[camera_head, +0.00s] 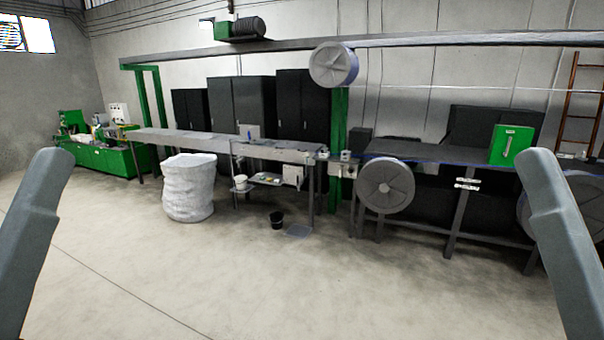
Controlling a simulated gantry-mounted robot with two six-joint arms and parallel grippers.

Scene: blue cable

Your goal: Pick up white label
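Two small white pieces (467,184) that look like labels show at the right bench, near the top of a leg. They are too small to read. A thin blue line, which looks like the blue cable (425,159), runs along the top of the right bench. My left and right arms rise at the two sides of the view, far apart and well in front of the benches. Neither gripper's fingers show. I cannot tell which white piece is the task's white label.
A long grey bench (185,138) runs across the middle. A white sack (188,188) and a black bucket (277,220) stand on the floor. Large reels (385,185) hang at the right bench, which carries a green box (511,145). The near concrete floor (260,290) is clear.

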